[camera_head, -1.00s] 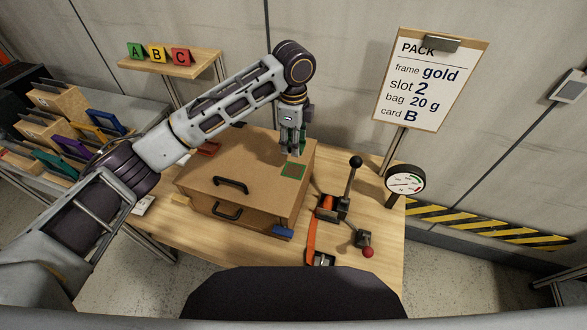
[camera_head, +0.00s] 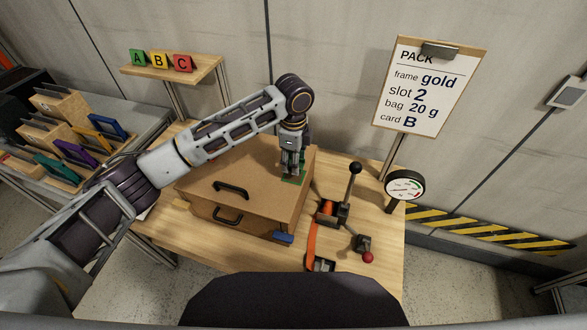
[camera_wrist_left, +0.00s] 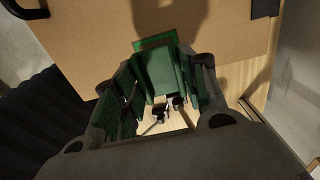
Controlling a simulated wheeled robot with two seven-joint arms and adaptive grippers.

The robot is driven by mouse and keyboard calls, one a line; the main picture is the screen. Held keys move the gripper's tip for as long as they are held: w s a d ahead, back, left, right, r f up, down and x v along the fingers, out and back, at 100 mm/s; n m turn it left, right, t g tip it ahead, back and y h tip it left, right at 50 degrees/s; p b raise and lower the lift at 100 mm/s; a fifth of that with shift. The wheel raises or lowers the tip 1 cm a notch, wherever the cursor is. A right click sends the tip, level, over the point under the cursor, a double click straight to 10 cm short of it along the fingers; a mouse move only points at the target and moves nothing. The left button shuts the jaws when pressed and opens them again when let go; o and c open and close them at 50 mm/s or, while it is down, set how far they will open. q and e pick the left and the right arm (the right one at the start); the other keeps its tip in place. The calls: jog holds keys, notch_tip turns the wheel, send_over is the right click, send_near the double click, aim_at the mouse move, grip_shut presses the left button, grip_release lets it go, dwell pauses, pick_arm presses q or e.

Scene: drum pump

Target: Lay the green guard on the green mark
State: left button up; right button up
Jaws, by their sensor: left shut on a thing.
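My left gripper (camera_head: 291,172) is over the far right part of the brown box's lid (camera_head: 255,180), right at the green mark (camera_head: 296,182), an outline that partly shows around the fingertips. In the left wrist view, my left gripper (camera_wrist_left: 160,90) is shut on the green guard (camera_wrist_left: 158,70), a flat green piece between its fingers. The far edge of the green mark (camera_wrist_left: 153,42) shows just beyond the guard. I cannot tell whether the guard touches the lid. My right gripper is not in view.
A lever with a black knob (camera_head: 355,168), a red-knobbed handle (camera_head: 368,257) and a round gauge (camera_head: 404,187) stand right of the box. The box has black handles (camera_head: 231,190) and a blue piece (camera_head: 284,238) at its front corner. A sign (camera_head: 430,85) stands behind.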

pick_arm(q)
jog(key=shift+f, duration=2.15)
jog(key=shift+f+p, duration=0.1)
jog(key=shift+p, duration=0.2)
jog(key=o, duration=0.9)
jog(key=shift+r+b, duration=0.8)
jog(key=shift+r, duration=5.3)
